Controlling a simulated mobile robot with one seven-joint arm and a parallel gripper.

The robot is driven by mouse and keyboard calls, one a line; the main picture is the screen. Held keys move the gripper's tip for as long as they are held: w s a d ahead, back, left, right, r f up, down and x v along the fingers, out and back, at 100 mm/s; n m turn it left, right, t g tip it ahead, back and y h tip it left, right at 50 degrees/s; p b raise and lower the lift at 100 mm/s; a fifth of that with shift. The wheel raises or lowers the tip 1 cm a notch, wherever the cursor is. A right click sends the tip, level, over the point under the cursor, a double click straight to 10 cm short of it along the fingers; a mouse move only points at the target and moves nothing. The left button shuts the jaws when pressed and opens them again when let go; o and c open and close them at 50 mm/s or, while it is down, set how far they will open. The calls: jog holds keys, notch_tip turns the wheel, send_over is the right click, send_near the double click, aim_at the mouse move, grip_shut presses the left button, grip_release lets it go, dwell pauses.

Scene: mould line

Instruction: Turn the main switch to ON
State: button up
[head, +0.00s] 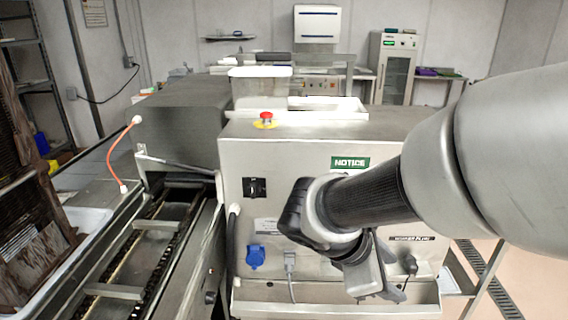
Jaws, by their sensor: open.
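The main switch (254,188) is a small black switch on the upper left of the steel machine's front panel. Its knob position is too small to read. My gripper (378,278) is in front of the lower right part of the same panel, to the right of and below the switch, apart from it. It is open, with nothing seen between its fingers. My arm comes in from the right and hides part of the panel's middle and right side.
A red emergency button (266,117) sits on top of the machine cabinet (300,140). A blue socket (255,257) and a grey plug (290,260) with its cable are below the switch. A conveyor (150,240) runs along the left. The space before the switch is clear.

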jog(key=w+a+n+t+h, duration=0.2)
jog(key=w+a+n+t, duration=0.4)
jog(key=n, duration=0.4)
jog(key=n+t+y, duration=0.8)
jog(key=n, duration=1.1)
send_near(251, 194)
jog(key=w, duration=0.3)
jog(key=w+p, duration=0.1)
jog(key=w, duration=0.2)
jog(key=w+p, duration=0.1)
jog(key=w, duration=0.2)
jog(key=shift+w+d+f, duration=0.15)
jog(key=shift+w+d, duration=0.1)
jog(key=shift+d, duration=0.15)
jog(key=shift+s, duration=0.1)
jog(key=c, duration=0.9)
